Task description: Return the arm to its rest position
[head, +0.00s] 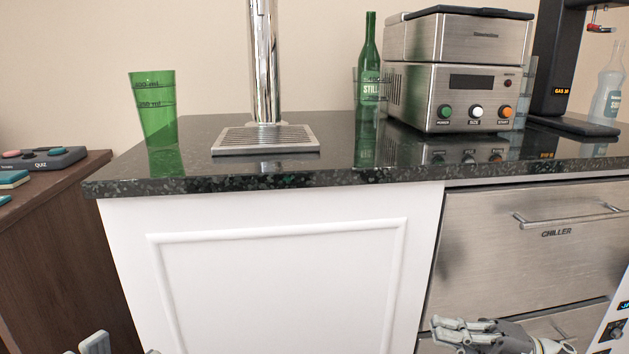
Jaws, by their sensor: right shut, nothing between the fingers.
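My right gripper (446,331) is at the bottom right of the head view, low in front of the steel drawers and below the counter edge. Its fingers point left and are shut with nothing between them. A grey tip of my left gripper (96,344) just shows at the bottom left edge. The rest of it is cut off, so I cannot tell whether it is open.
The dark stone counter (340,172) carries a green measuring cup (156,105), a tap tower with drip tray (265,140), a green bottle (369,70) and a steel machine (458,95). A chiller drawer (530,250) has a protruding handle. A wooden cabinet (55,250) stands left.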

